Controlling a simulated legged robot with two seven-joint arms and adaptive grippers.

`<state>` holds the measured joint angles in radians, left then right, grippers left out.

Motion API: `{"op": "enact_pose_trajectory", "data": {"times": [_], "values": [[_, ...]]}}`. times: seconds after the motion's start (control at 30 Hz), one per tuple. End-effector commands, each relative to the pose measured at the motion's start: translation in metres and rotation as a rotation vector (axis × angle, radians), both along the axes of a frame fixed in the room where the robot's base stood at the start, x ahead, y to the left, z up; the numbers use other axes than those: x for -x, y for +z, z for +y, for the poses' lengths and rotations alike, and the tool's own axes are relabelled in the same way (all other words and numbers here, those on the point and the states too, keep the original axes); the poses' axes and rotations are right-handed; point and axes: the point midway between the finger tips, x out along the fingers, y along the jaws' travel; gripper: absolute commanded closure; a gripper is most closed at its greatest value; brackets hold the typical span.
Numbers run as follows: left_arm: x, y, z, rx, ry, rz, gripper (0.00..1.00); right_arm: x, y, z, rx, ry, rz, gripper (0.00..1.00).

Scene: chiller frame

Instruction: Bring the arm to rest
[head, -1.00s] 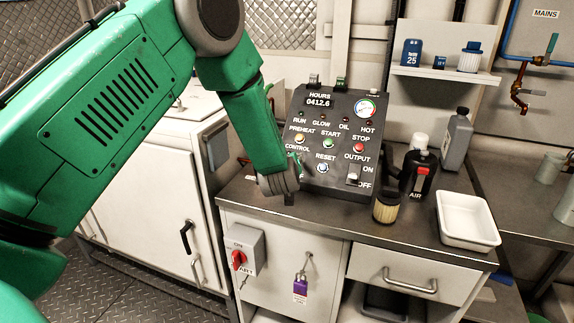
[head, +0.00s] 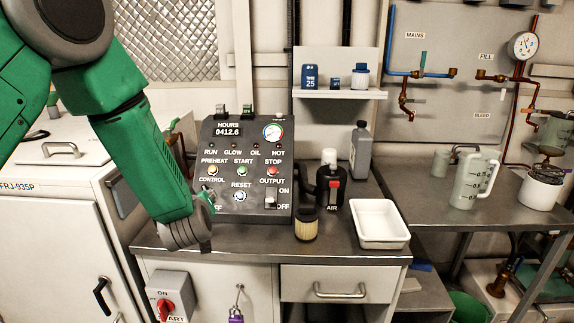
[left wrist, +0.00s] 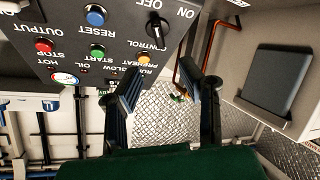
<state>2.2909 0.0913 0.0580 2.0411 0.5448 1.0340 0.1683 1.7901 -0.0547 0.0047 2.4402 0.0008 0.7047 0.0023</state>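My left arm (head: 135,140) is green and comes in from the left in the head view. My left gripper (head: 203,222) hangs at the left side of the dark control panel (head: 247,155), over the left end of the worktop, and hides part of the panel's lower left corner. In the left wrist view the gripper (left wrist: 172,85) has its two dark fingers apart, with nothing between them. The panel (left wrist: 120,42) shows upside down beside the fingers. My right gripper is not in view.
On the worktop (head: 265,250) stand a small tan-sided filter (head: 307,226), a black air canister (head: 333,187), a grey bottle (head: 361,150) and a white tray (head: 380,224). A measuring jug (head: 472,180) stands on the right bench. A white cabinet (head: 60,235) is at the left.

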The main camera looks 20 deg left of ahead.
Motion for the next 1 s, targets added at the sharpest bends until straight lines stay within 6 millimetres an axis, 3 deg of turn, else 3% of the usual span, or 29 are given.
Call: {"op": "enact_pose_trajectory", "data": {"times": [0.13,0.27,0.4,0.47,0.6,0.7,0.8,0.9,1.0], "values": [[0.008,-0.016,-0.005,-0.008,-0.026,0.043,0.66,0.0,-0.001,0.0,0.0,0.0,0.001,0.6],[0.039,-0.071,-0.021,-0.03,-0.12,0.193,0.66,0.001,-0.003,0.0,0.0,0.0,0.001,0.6],[0.105,-0.151,-0.046,-0.053,-0.279,0.439,0.66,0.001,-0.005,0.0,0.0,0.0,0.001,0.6],[0.138,-0.181,-0.056,-0.057,-0.352,0.548,0.66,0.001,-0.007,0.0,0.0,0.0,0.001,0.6],[0.227,-0.237,-0.076,-0.054,-0.522,0.798,0.66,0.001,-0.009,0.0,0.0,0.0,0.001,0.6],[0.289,-0.262,-0.087,-0.042,-0.633,0.955,0.66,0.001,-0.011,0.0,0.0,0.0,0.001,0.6],[0.338,-0.274,-0.094,-0.026,-0.722,1.076,0.66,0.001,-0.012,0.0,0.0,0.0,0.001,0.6],[0.371,-0.279,-0.098,-0.013,-0.779,1.153,0.66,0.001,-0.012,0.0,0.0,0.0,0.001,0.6],[0.386,-0.281,-0.099,-0.005,-0.81,1.191,0.66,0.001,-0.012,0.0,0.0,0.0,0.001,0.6]]}}
